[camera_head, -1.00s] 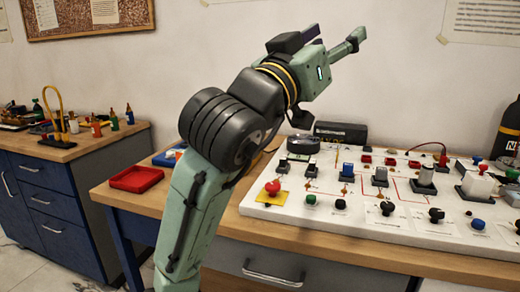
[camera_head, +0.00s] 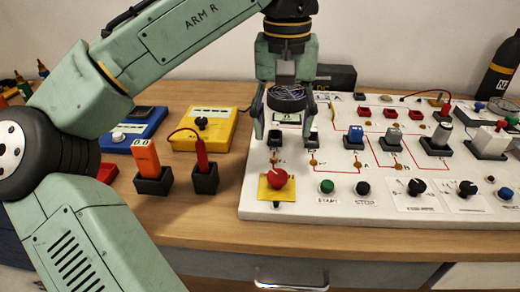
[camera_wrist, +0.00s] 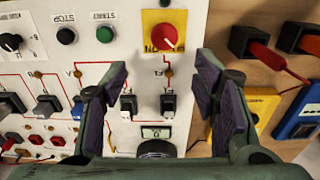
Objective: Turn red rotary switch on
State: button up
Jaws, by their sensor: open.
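A round red knob (camera_head: 277,176) sits on a yellow square plate at the near left corner of the white board (camera_head: 258,205). It also shows in the wrist view (camera_wrist: 162,36) at the top centre, with partly hidden lettering on the plate. No other red knob that looks rotary stands out. My gripper (camera_head: 286,135) points down over the left part of the board, behind the red knob in the head view. In the wrist view its fingers (camera_wrist: 162,75) are spread apart, with nothing held between them. The fingers appear clear of the knob.
A green button (camera_head: 326,186) and a black button (camera_head: 363,188) stand right of the knob. Several rocker switches fill the board behind. Left are a yellow meter (camera_head: 212,125), a blue meter (camera_head: 135,128), and orange and red probes in black holders. Bare wood lies in front.

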aim_at(278, 175)
jog(key=f, duration=1)
jog(key=shift+s+a+f, duration=0.15)
jog(key=shift+a+f, duration=0.05)
jog(key=shift+f, duration=0.15)
jog(key=c, duration=1.2)
jog(key=shift+o, duration=0.2)
